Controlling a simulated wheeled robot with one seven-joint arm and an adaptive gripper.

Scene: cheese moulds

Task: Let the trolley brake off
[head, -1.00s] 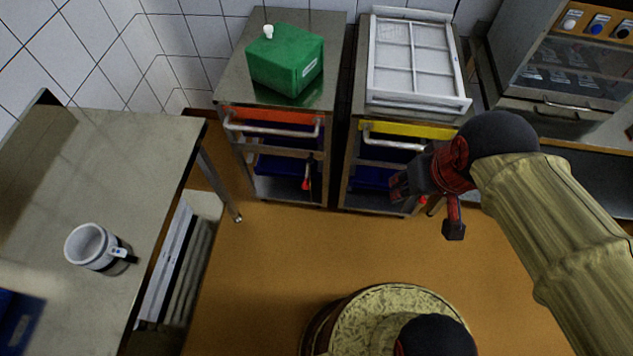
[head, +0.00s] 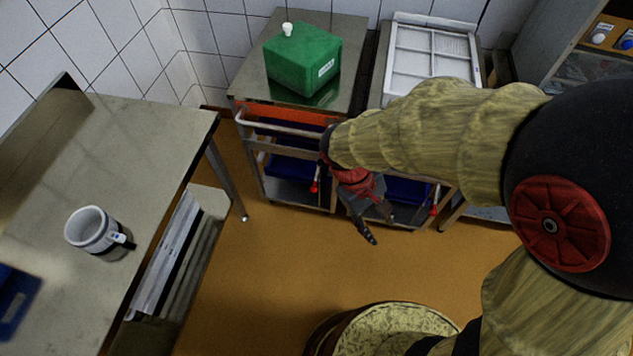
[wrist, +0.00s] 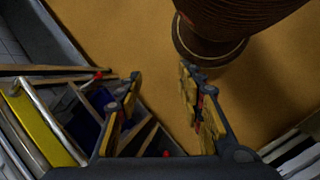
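Two steel trolleys stand side by side against the tiled wall. The left trolley (head: 245,88) has an orange front panel, and a red lever (head: 314,186) shows low on it. The right trolley is partly hidden by my arm; a red lever (head: 434,210) shows low on its right side. Its yellow panel (wrist: 45,122) shows in the wrist view. Two red spots also show there, but I cannot tell which lever each is. My gripper (head: 378,226) is open and empty in front of the right trolley, pointing downward. Its spread fingers (wrist: 158,88) have nothing between them.
A green box (head: 302,62) stands on the left trolley and a white frame (head: 432,58) on the right one. A steel table (head: 120,150) with a mug (head: 92,229) is at left. The orange floor (head: 270,270) before the trolleys is clear.

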